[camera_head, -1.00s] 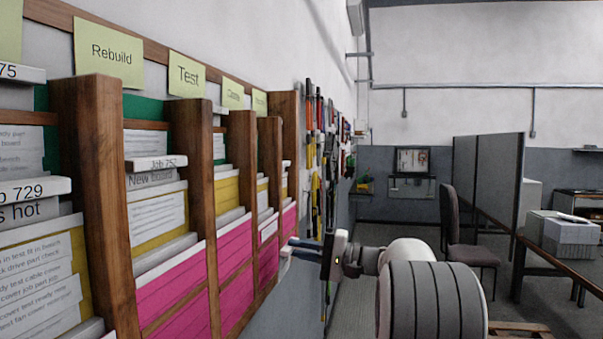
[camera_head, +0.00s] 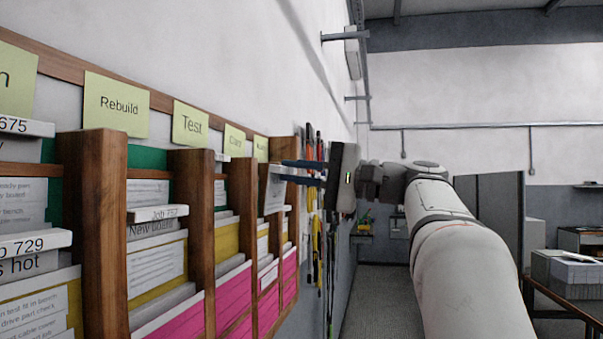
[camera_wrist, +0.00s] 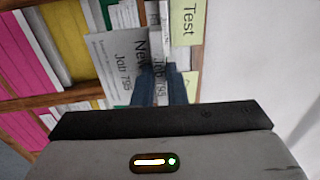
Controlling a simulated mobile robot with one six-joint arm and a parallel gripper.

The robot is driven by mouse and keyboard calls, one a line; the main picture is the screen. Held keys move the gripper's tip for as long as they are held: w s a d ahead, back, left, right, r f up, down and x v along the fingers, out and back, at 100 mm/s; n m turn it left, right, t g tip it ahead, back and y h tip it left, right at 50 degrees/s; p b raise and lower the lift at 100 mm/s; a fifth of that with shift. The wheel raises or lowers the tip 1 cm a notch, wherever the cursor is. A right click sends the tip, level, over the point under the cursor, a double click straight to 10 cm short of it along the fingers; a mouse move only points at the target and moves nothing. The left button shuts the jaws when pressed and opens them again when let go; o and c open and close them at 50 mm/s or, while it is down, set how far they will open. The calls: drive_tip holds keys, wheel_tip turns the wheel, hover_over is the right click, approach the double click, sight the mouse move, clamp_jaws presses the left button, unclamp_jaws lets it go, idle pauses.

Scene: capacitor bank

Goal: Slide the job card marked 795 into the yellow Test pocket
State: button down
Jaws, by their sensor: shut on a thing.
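My gripper (camera_head: 287,171) is shut on a pale grey job card, which the wrist view shows as job card 795 (camera_wrist: 118,62), its text reading "New" and "Job 795". The yellow Test pocket (camera_head: 226,236) is a narrow strip between two posts, lower than my gripper. From these views I cannot tell the card's distance from the rack.
The wooden posts (camera_head: 93,225) stand out between the columns. Job card 752 (camera_head: 158,213) and job card 729 (camera_head: 35,243) stick out of nearer columns. Hand tools (camera_head: 315,215) hang on the wall beyond the rack. The floor aisle (camera_head: 375,285) is clear.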

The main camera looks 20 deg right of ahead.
drive_tip(key=shift+f+x, duration=0.35)
drive_tip(key=shift+x, duration=1.4)
drive_tip(key=shift+f+x, duration=0.3)
drive_tip(key=shift+x, duration=1.45)
drive_tip(key=shift+f+x, duration=0.35)
drive_tip(key=shift+x, duration=1.35)
drive_tip(key=shift+a, duration=0.15)
drive_tip(key=shift+f+b, duration=0.1)
drive_tip(key=shift+b, duration=0.25)
drive_tip(key=shift+f+b, duration=2.15)
drive_tip(key=shift+f, duration=0.1)
drive_tip(key=c, duration=1.4)
unclamp_jaws()
